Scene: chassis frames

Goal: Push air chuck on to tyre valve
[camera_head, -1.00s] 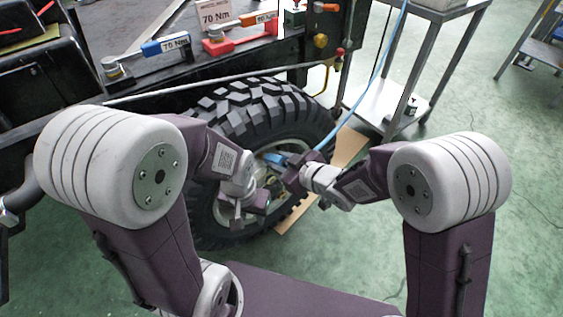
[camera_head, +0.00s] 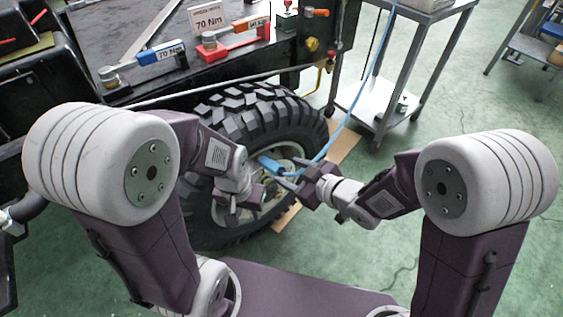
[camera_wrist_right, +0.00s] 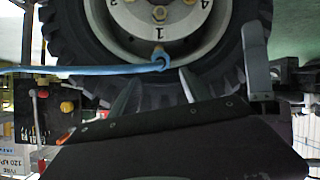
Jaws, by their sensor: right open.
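The blue air chuck (camera_head: 268,165) is at the wheel rim, on the end of a blue hose. In the right wrist view the chuck (camera_wrist_right: 161,62) sits by the rim's edge; the tyre valve is not discernible, so I cannot tell whether the chuck is seated on it. My right gripper (camera_head: 287,173) is open beside the chuck; its fingers (camera_wrist_right: 156,88) point at the wheel with the chuck just beyond their tips. My left gripper (camera_head: 240,200) is in front of the lower left rim; its jaw state is unclear.
The black knobbly tyre (camera_head: 262,115) stands beside the chassis. The blue hose (camera_head: 345,122) runs up from the chuck past a metal cart (camera_head: 380,105).

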